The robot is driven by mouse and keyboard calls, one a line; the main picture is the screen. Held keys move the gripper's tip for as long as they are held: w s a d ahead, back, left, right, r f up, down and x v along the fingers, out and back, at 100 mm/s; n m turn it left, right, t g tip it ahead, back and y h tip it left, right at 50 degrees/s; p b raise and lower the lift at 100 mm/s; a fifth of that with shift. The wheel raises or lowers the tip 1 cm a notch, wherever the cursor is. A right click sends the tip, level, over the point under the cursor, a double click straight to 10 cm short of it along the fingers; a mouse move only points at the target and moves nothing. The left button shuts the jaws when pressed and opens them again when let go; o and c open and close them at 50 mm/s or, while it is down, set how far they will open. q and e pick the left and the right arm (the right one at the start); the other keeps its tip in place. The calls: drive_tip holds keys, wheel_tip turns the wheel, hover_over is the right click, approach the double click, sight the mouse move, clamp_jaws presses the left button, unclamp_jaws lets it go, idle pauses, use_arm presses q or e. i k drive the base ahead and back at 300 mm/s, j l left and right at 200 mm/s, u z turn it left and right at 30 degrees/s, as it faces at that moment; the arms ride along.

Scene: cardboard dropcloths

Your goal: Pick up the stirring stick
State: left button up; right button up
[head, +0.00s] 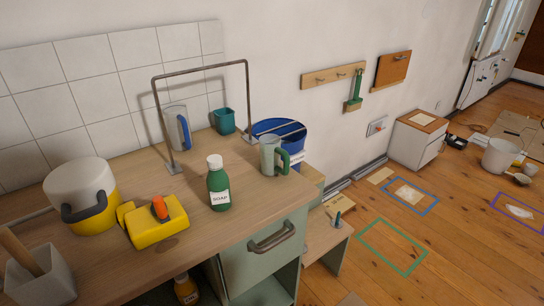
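No gripper of mine is in view. I cannot tell for certain which thing is the stirring stick. A thin pale rod (290,130) seems to lie across the blue bucket (294,143) at the right end of the wooden counter. A thicker brown wooden stick (17,250) leans in a pale square holder (45,283) at the lower left; its lower end is hidden inside.
Outlined floor areas (392,245) lie right.

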sight(8, 240)
drive_tip(key=u, duration=1.65)
